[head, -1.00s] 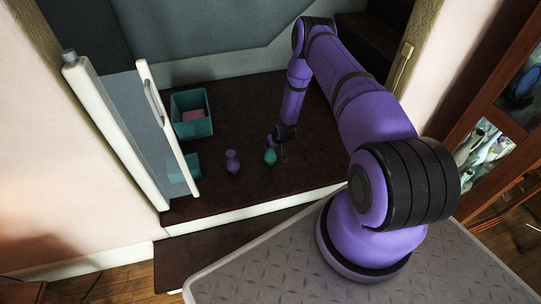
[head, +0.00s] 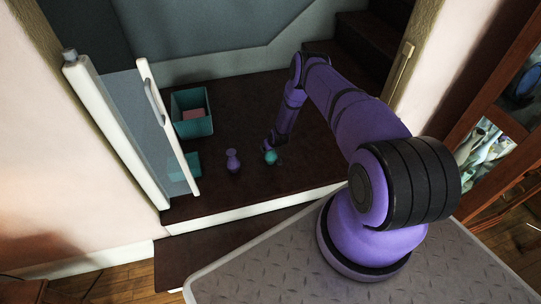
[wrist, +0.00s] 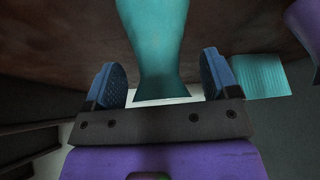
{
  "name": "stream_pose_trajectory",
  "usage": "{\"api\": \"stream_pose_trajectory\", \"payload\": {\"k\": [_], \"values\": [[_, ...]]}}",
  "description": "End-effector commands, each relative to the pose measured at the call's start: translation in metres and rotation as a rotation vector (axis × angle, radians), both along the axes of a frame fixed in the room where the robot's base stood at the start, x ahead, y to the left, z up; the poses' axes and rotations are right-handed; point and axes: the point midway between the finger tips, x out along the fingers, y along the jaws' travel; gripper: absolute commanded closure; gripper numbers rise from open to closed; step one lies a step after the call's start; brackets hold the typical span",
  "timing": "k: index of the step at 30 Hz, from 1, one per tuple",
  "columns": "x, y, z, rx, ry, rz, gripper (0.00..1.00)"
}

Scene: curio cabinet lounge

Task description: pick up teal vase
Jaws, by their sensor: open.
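The teal vase (head: 270,157) stands on the dark floor of the recess in the head view, with my gripper (head: 274,146) right at it. In the wrist view the teal vase (wrist: 155,50) fills the upper middle and its lower part lies between the two blue-padded fingers of my gripper (wrist: 163,80). The fingers are apart, with a visible gap on each side of the vase. The far end of the vase is cut off by the frame's top edge.
A purple vase (head: 233,161) stands just left of the teal vase. A teal open box (head: 192,114) with a pinkish thing inside is behind it. A second teal object (head: 186,167) is by the open white-framed door (head: 167,130). Dark steps (head: 366,40) rise at the back right.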

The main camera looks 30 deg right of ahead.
Motion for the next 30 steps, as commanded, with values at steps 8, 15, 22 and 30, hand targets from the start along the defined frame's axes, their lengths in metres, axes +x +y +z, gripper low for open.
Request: {"api": "stream_pose_trajectory", "payload": {"k": [8, 15, 22, 30], "values": [[0.0, 0.0, 0.0, 0.0, 0.001, 0.0, 0.35], [0.0, 0.0, 0.0, 0.0, 0.001, 0.001, 0.9], [0.0, 0.0, 0.0, 0.0, 0.0, 0.001, 0.91], [0.0, 0.0, 0.012, 0.0, 0.0, 0.001, 0.91]]}}
